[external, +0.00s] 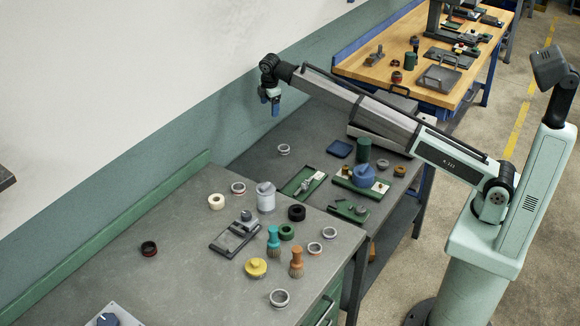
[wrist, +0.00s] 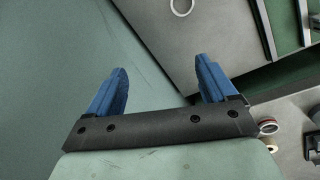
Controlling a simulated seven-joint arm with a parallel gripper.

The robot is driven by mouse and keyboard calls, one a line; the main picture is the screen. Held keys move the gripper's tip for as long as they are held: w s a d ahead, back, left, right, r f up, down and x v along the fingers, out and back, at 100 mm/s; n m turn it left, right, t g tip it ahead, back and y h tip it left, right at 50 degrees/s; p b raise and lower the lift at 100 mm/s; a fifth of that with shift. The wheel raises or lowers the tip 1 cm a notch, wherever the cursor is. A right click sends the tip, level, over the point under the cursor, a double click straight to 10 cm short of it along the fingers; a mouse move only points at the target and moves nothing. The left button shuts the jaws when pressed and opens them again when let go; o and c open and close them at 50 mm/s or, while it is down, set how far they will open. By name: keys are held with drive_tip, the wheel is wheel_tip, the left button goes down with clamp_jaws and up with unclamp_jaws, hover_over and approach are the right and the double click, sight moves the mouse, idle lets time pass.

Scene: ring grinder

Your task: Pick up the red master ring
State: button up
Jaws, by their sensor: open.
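My gripper (external: 270,106) is open and empty, raised in front of the wall above the back of the grey bench. Its two blue fingers stand wide apart in the wrist view (wrist: 163,80). A dark ring with a red band (external: 149,248) lies alone on the bench at the lower left of the external view, far from my gripper. A silver ring with a reddish band (external: 238,188) lies farther back; it seems to show in the wrist view (wrist: 268,127), right of my fingers. I cannot tell for sure which is the red master ring.
A plain silver ring (external: 284,149) lies on the farther bench. A cream ring (external: 216,202), a grey canister (external: 265,197), a black ring (external: 297,212), brushes (external: 274,241) and a yellow knob (external: 256,267) crowd the near bench. Bench space around the dark red-banded ring is clear.

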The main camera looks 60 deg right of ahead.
drive_tip(key=s+a+n, duration=0.1)
drive_tip(key=s+a, duration=0.2)
drive_tip(key=a, duration=1.4)
drive_tip(key=n+g+y, duration=0.1)
drive_tip(key=g+y, duration=0.1)
hover_over(238, 184)
drive_tip(key=s+a, duration=0.1)
drive_tip(key=a, duration=0.1)
drive_tip(key=f, duration=1.3)
drive_tip(key=shift+s+d+f, duration=0.1)
drive_tip(key=shift+s+d, duration=0.05)
drive_tip(key=shift+s, duration=0.05)
drive_tip(key=c, duration=1.2)
